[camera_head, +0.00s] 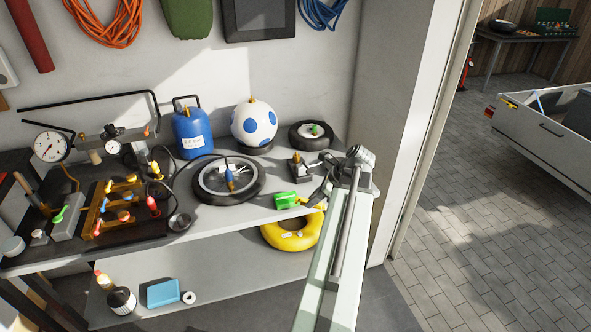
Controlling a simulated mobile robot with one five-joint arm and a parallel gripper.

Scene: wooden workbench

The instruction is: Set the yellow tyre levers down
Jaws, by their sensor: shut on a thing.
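The yellow tyre levers (311,202) show as a small yellow patch at the front right of the workbench (255,211). My gripper (322,196) is shut on them, at the end of my pale arm, which comes up from the bottom of the picture. The dark gripper hides part of the levers. They are just right of a bright green object (287,200); I cannot tell whether the two touch. I cannot tell whether the levers rest on the bench top or are held a little above it.
A small block-like tool (300,167) stands behind the green object. A wheel (228,180), a small tyre (311,135), a spotted ball (254,123) and a blue canister (193,132) fill the bench's middle and back. A yellow ring (291,238) lies on the lower shelf.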

